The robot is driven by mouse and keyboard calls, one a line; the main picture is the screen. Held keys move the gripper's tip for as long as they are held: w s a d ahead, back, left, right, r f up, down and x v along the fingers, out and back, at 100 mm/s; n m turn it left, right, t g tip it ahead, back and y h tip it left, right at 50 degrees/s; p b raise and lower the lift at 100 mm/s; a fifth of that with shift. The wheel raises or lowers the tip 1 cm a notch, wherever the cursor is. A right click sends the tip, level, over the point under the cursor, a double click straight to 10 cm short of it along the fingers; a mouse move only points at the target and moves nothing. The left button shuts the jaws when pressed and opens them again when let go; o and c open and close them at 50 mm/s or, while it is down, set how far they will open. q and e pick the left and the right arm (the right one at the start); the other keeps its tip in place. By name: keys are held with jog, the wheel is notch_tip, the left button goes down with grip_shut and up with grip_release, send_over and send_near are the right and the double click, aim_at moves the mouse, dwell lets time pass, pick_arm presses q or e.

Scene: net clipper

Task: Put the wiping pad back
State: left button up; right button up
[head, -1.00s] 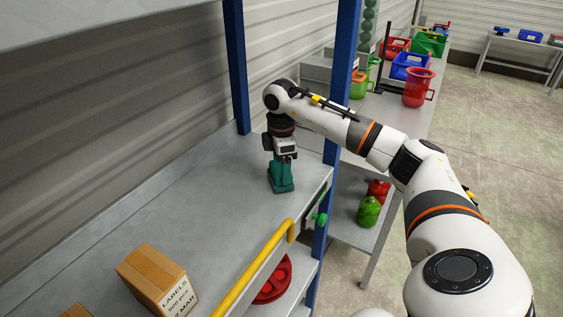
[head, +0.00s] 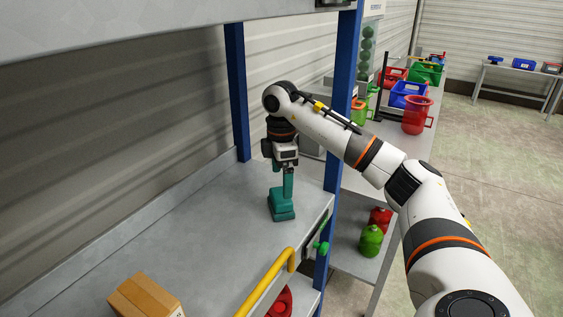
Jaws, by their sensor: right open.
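The wiping pad (head: 281,208) is a teal block with an upright teal handle, standing on the grey shelf (head: 190,235) near its far right corner. My right gripper (head: 288,166) points down from above, just over the top of the handle. Its jaws are open, though the fingers are small and hard to make out. I cannot tell whether the fingertips still flank the handle's tip. My left gripper is out of view.
Blue posts (head: 341,130) rise at the shelf's far end. A cardboard box (head: 145,296) sits at the near left. A yellow rail (head: 265,284) runs along the right edge. Mid-shelf is clear. Beyond stands a bench with a red jug (head: 416,115) and bins.

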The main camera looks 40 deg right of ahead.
aim_at(282, 195)
notch_tip(282, 195, up, 7)
jog(key=p, duration=0.1)
jog(key=shift+f, duration=0.15)
jog(key=shift+s+f, duration=0.1)
jog(key=shift+f, duration=0.05)
dwell(0.4)
